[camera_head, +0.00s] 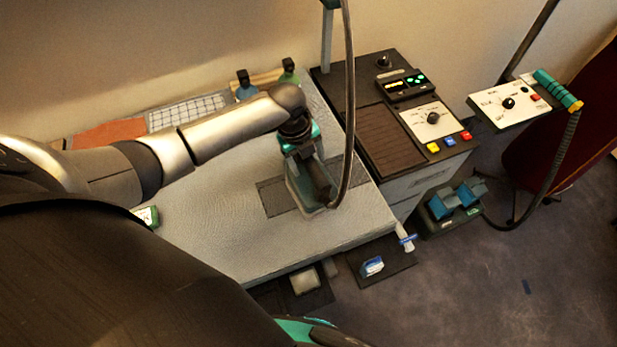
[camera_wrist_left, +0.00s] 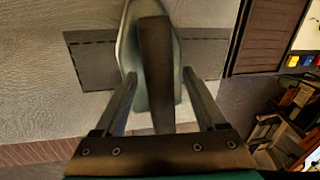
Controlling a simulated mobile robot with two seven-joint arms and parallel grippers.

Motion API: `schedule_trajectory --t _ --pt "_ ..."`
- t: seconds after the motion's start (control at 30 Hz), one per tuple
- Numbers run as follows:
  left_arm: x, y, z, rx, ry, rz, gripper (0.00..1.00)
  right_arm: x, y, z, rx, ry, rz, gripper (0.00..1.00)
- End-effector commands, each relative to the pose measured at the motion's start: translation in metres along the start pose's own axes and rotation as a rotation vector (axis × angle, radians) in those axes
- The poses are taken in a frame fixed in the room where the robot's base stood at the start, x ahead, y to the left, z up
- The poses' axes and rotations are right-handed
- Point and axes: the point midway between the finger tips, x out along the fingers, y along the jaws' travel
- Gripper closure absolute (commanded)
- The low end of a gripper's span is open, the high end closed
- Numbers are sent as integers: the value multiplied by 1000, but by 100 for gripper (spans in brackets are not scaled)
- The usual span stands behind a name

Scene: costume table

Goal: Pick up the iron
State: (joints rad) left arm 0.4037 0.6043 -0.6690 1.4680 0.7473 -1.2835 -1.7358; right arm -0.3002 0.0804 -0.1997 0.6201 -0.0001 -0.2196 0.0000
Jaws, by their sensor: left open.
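The iron (camera_head: 313,190) stands on a dark rest pad (camera_head: 275,198) on the grey padded table, with a dark handle and a pale green-grey body. In the left wrist view, the iron's dark handle (camera_wrist_left: 156,60) lies between the two fingers of my left gripper (camera_wrist_left: 160,85). The fingers are spread apart on either side of the handle, with gaps visible. In the head view my left gripper (camera_head: 303,155) is directly over the iron and partly hides it. My right gripper is not in view.
A dark hose (camera_head: 348,100) hangs close to the iron's right side. A control console (camera_head: 400,125) stands right of the table (camera_head: 230,240). The table's front left area is clear.

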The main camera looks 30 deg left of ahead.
Motion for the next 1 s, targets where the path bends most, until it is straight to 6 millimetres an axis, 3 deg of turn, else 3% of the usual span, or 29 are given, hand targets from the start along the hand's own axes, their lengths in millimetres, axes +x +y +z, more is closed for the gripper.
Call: schedule_trajectory --t 0.07,0.67,1.0 --pt "0 0 0 0 0 0 30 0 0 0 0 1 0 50" --pt "-1 0 0 -1 0 0 98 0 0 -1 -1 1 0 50" --pt "-1 0 0 -1 0 0 100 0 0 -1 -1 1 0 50"
